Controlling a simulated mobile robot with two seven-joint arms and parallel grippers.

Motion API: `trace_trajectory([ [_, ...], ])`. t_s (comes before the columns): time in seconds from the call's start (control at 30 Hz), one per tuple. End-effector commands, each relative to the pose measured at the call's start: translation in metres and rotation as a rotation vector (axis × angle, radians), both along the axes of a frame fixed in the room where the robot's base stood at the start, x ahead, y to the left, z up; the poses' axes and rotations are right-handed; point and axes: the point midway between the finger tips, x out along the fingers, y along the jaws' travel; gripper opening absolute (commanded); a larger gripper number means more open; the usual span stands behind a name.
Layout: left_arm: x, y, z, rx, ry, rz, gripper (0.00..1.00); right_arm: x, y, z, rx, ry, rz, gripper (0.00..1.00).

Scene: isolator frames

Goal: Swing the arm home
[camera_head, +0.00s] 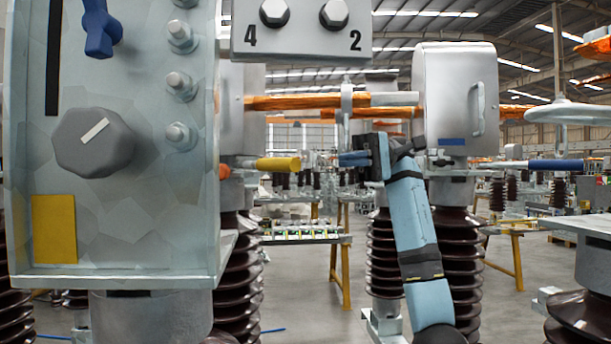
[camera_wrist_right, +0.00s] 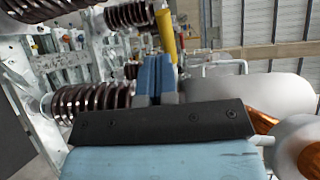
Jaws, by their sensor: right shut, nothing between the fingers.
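My right gripper (camera_head: 350,159) comes in from the lower right on my light blue arm, with its fingers pointing left. Its blue fingers are shut and empty. A rod with a yellow end (camera_head: 278,163) lies level to the left of the fingertips, with a visible gap between them. In the right wrist view the yellow end (camera_wrist_right: 165,35) shows just beyond the shut blue fingers (camera_wrist_right: 155,78). Orange bars (camera_head: 300,102) run level above the gripper, between the grey housings. Which part is the arm of the task I cannot tell. My left gripper is not in view.
A grey cabinet (camera_head: 140,230) with a dial (camera_head: 94,142) and a blue handle (camera_head: 102,28) fills the left. A grey housing (camera_head: 440,100) on brown ribbed insulators (camera_head: 458,250) stands behind my right arm. A blue-ended rod (camera_head: 556,165) is at the right.

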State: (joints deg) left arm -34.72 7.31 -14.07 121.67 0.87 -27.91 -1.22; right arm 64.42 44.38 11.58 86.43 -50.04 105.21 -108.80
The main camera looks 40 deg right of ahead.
Motion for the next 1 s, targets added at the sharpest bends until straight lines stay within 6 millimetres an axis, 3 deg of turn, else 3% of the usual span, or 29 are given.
trace_trajectory([
  [0.23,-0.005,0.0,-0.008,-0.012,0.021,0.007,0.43,-0.004,0.004,0.002,-0.013,-0.039,-0.005,0.0],
  [0.7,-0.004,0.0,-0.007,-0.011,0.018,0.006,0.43,0.001,0.081,-0.006,-0.011,-0.035,-0.004,0.0],
  [1.0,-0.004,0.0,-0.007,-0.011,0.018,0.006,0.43,0.002,0.096,-0.007,-0.01,-0.034,-0.007,0.0],
])
